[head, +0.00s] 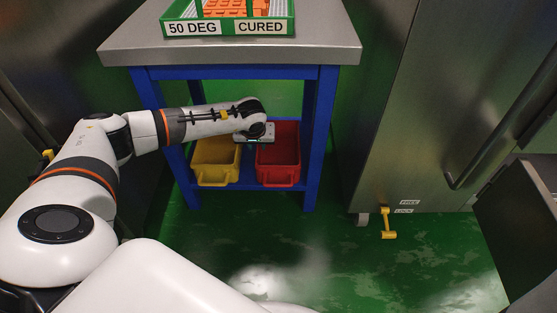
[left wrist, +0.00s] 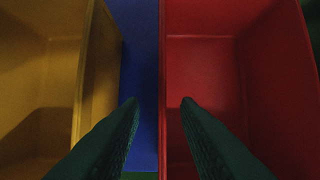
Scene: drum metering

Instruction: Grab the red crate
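The red crate (head: 280,160) sits on the lower shelf of a blue-framed stand, to the right of a yellow crate (head: 216,162). It is empty in the left wrist view (left wrist: 204,75). My left gripper (left wrist: 158,104) is open and empty, and points down over the crate's left wall. One finger is over the blue gap between the crates, the other over the red crate's inside. I cannot tell how far the fingertips are above or below the rim. In the head view the wrist hides the red crate's back left corner. My right gripper is not in view.
The steel tabletop (head: 125,47) overhangs the shelf and carries a green tray (head: 228,28) labelled "50 DEG" and "CURED", with orange parts. Blue legs (head: 311,150) flank the crates. A large steel cabinet (head: 440,100) stands at the right. The green floor in front is clear.

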